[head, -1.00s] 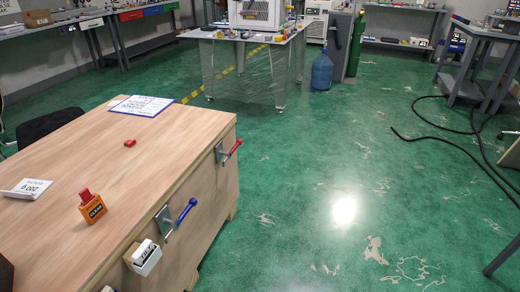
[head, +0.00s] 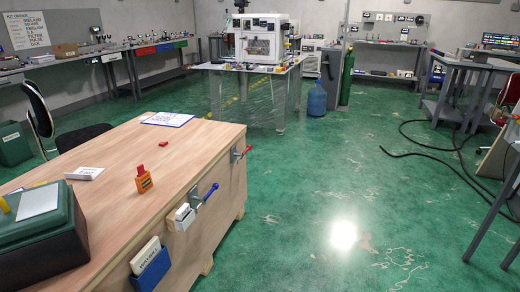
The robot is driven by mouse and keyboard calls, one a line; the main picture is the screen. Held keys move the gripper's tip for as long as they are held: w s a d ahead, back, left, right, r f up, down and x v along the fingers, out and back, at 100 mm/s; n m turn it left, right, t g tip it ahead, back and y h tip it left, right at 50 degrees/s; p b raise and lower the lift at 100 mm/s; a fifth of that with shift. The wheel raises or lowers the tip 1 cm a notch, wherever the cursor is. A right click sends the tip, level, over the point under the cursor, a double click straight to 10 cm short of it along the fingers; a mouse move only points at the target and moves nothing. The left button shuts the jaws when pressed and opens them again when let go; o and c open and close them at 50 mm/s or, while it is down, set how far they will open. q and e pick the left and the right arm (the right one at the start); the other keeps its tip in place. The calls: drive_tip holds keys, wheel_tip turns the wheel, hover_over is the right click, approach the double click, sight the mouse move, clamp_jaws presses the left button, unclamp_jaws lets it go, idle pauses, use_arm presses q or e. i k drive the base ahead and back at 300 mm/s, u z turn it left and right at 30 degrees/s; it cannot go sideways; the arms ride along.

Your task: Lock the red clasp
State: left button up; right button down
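The red clasp (head: 242,153) is on the right side of the large wooden crate (head: 110,190), near its far corner. Its red handle sticks out up and to the right from a grey metal bracket. A blue clasp (head: 208,194) sits nearer on the same side, its handle also sticking out up and to the right. Whether either clasp is latched cannot be told at this size. Neither of my grippers shows in the head view.
On the crate top are an orange bottle (head: 144,182), a red block (head: 163,143), a clipboard (head: 167,119) and a green-lidded box (head: 40,225). Card holders hang on its side, including a blue one (head: 150,268). Green floor right of the crate is clear; black hose (head: 430,154) lies farther right.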

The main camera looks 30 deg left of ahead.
sight(249, 147)
drive_tip(key=z, duration=0.15)
drive_tip(key=i, duration=1.1)
drive_tip(key=u, duration=0.3)
drive_tip(key=i, duration=1.95)
drive_tip(key=u, duration=1.85)
drive_tip(key=i, duration=0.75)
drive_tip(key=u, duration=0.6)
